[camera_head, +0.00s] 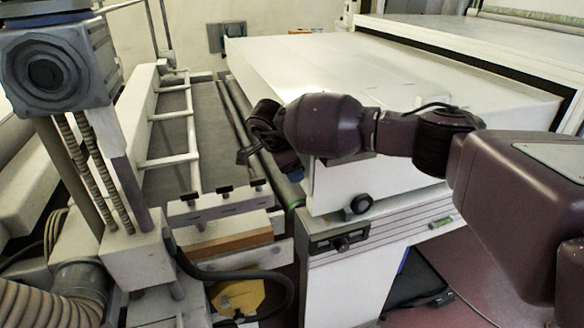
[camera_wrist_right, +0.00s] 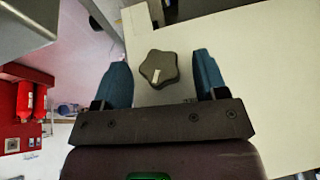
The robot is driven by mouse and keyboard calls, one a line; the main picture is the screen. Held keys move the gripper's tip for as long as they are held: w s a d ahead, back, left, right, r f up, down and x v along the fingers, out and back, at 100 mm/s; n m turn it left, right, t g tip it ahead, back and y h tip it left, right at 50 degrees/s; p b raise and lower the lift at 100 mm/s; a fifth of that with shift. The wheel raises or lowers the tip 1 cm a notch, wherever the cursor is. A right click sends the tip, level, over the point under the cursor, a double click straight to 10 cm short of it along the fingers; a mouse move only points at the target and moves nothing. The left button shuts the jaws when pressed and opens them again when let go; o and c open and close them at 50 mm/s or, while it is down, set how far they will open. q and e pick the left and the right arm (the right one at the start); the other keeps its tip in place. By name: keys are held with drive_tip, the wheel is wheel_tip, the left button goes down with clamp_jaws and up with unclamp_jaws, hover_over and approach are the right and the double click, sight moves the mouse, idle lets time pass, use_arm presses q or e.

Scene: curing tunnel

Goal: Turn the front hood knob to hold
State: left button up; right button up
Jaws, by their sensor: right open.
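The knob (camera_wrist_right: 159,68) is dark and star-shaped with a pale mark on its face, on a pale panel in the right wrist view. My right gripper (camera_wrist_right: 160,60) is open, with one teal finger on each side of it. Gaps show between the knob and both fingers; whether the fingers reach to its depth I cannot tell. In the head view my right gripper (camera_head: 268,165) is at the left side of the long white hood (camera_head: 300,65), and the knob between its fingers is hidden there. My left gripper is not in view.
A conveyor bed with a white rail frame (camera_head: 192,125) runs along the left. Red extinguishers (camera_wrist_right: 25,98) show in the wrist view.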

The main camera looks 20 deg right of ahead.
drive_tip(key=shift+d+f, duration=0.15)
drive_tip(key=shift+f, duration=0.2)
drive_tip(key=c, duration=0.9)
drive_tip(key=shift+f+t+b, duration=0.1)
drive_tip(key=shift+t+b, duration=0.35)
drive_tip(key=shift+t, duration=0.65)
drive_tip(key=shift+m+t+b, duration=0.35)
drive_tip(key=shift+m+t, duration=0.05)
drive_tip(key=shift+t, duration=0.3)
drive_tip(key=o, duration=0.8)
drive_tip(key=shift+s, duration=0.1)
drive_tip(key=shift+o, duration=0.5)
